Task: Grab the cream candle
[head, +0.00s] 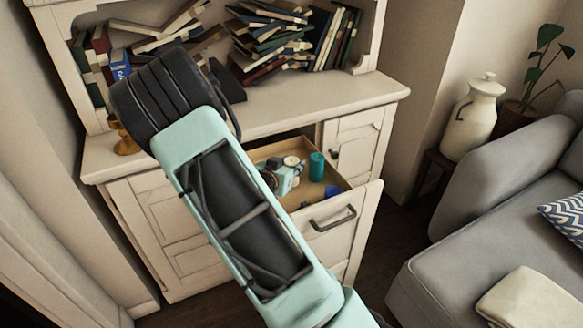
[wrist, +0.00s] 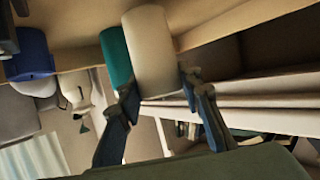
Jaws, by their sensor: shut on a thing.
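The cream candle (wrist: 153,52) is a pale cylinder in the wrist view, between the fingertips of my gripper (wrist: 160,90). My gripper is shut on it. In the head view my gripper (head: 284,178) is inside the open drawer (head: 345,203), and the round pale top of the candle (head: 291,161) shows beside it. My arm covers the drawer's left part. I cannot tell whether the candle still touches the drawer floor.
A teal cylinder (head: 316,166) stands close to the right of the candle, and it also shows in the wrist view (wrist: 115,55). A blue object (head: 332,191) lies near the drawer front. The cabinet top (head: 300,103) is above, with books (head: 270,40) on a shelf behind.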

